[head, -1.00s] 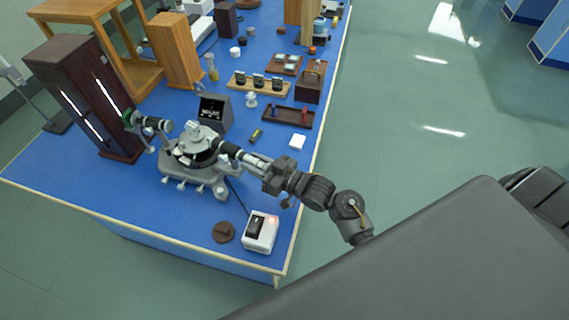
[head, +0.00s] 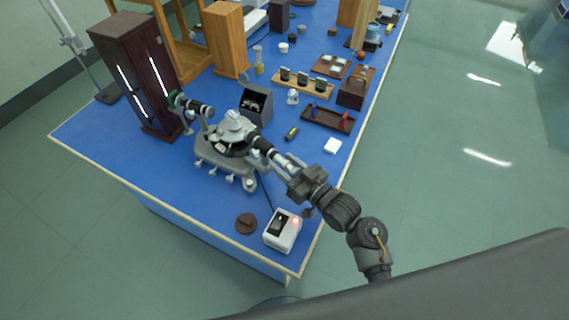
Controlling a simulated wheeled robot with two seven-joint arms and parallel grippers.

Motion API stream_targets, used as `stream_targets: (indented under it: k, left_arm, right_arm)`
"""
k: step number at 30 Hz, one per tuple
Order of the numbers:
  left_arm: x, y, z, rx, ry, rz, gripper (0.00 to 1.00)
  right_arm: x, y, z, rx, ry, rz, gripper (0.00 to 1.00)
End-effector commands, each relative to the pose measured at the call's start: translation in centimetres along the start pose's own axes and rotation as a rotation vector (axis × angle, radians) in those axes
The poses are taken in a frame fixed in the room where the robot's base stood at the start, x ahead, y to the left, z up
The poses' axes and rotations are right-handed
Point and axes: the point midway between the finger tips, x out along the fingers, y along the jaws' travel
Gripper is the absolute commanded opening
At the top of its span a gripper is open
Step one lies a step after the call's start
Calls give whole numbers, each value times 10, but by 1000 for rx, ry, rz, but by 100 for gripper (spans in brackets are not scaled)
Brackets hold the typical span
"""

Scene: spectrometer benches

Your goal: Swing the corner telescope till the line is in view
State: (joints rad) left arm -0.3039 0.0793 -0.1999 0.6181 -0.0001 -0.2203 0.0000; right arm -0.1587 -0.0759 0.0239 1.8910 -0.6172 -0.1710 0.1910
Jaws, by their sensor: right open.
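The spectrometer (head: 232,138) stands on the blue bench near its front corner. It has a grey base with several feet and a round central table. One tube (head: 195,106) points at the tall dark lamp cabinet (head: 140,82), which has bright slits. The telescope (head: 268,150) points the other way, toward the lower right. My right gripper (head: 288,172) is at the telescope's outer end, open; its fingers are small, and I cannot tell whether they touch the tube. A small dark display (head: 256,103) behind the spectrometer shows faint light marks. My left gripper is not in view.
A white box with a red light (head: 282,231) and a brown disc (head: 246,223) sit at the bench's front. Open floor is on the right.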

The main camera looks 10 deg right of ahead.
Motion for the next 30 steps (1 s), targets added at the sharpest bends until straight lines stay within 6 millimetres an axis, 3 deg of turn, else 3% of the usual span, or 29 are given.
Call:
stream_targets:
  k: [9,15,27,30]
  left_arm:
    - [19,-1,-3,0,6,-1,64]
    - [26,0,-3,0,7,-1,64]
    - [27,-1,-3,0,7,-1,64]
    - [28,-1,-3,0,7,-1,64]
  right_arm:
    - [-61,0,4,-3,-4,-1,44]
    - [-90,0,3,-2,-3,0,44]
    - [-101,0,0,0,-1,0,44]
    - [-100,0,1,4,1,-5,34]
